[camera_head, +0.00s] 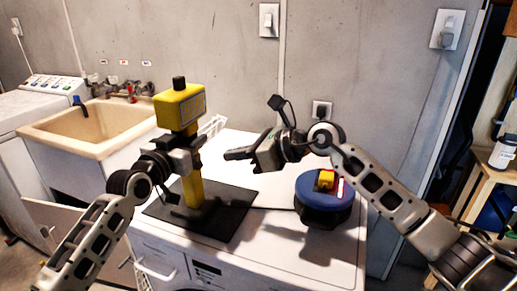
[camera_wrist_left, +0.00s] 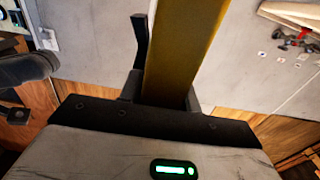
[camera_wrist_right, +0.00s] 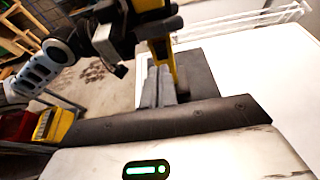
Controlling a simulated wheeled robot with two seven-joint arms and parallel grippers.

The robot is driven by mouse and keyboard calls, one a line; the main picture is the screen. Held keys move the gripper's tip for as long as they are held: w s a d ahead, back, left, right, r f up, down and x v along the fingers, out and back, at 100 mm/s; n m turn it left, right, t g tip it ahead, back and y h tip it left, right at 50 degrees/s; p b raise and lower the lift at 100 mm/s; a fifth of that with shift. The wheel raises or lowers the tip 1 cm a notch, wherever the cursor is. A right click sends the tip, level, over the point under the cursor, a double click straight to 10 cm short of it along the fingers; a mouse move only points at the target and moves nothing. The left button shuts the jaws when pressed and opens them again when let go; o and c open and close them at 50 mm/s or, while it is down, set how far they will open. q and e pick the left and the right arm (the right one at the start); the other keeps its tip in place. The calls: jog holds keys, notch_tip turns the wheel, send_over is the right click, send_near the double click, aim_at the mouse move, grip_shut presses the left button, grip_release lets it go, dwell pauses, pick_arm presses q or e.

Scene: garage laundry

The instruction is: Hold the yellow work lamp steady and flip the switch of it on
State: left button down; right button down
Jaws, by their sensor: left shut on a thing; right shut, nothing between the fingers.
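The yellow work lamp (camera_head: 180,108) stands upright on a black base plate (camera_head: 228,205) on the white machine top. A black knob tops its head; no switch can be made out clearly. My left gripper (camera_head: 188,158) is shut on the lamp's yellow post, just below the head. In the left wrist view the post (camera_wrist_left: 180,50) runs up between the fingers. My right gripper (camera_head: 232,155) is shut and empty, to the right of the lamp and apart from it. In the right wrist view its closed fingers (camera_wrist_right: 158,85) point towards the post, and part of the lamp is hidden by my left gripper.
A blue and black round tool (camera_head: 323,198) with a yellow part sits on the machine top at right, under my right arm. A beige sink (camera_head: 90,130) stands at left. A white wire rack (camera_head: 213,126) lies behind the lamp.

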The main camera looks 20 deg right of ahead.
aim_at(201, 167)
jog(key=v, duration=0.6)
jog(key=shift+r, duration=0.2)
jog(key=shift+s+d, duration=0.1)
jog(key=shift+d+f+h, duration=0.15)
jog(key=shift+f+h, duration=0.15)
jog(key=shift+f, duration=0.35)
jog(key=x, duration=1.3)
jog(key=shift+s, duration=0.1)
jog(key=shift+a+f, duration=0.25)
jog(key=shift+a, duration=0.25)
